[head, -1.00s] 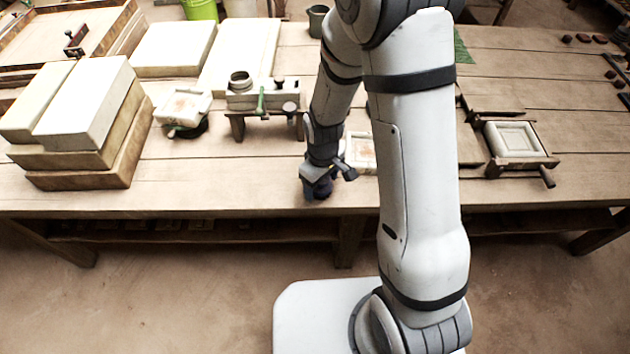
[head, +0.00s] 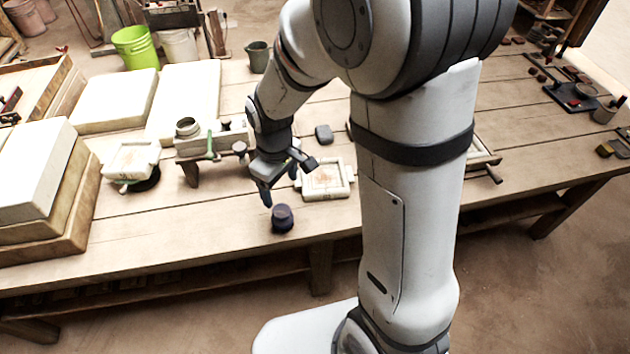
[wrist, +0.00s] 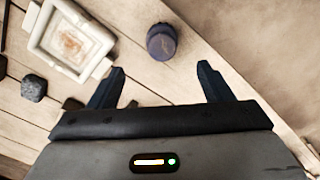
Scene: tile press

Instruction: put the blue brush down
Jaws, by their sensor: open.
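The blue brush (head: 282,218), a short dark blue round piece, stands on the wooden table (head: 215,228) near its front edge. It also shows in the wrist view (wrist: 162,42), just beyond the fingertips. My gripper (head: 284,184) is open and empty, above and slightly behind the brush in the head view. In the wrist view my gripper's two fingers (wrist: 161,76) are spread wide, with a clear gap between them and the brush.
A white square tile frame (head: 327,180) with a reddish patch lies right of the gripper. A dark grey block (head: 324,134) lies behind it. A pale press stand (head: 212,141) and stacked slabs (head: 40,190) are at left.

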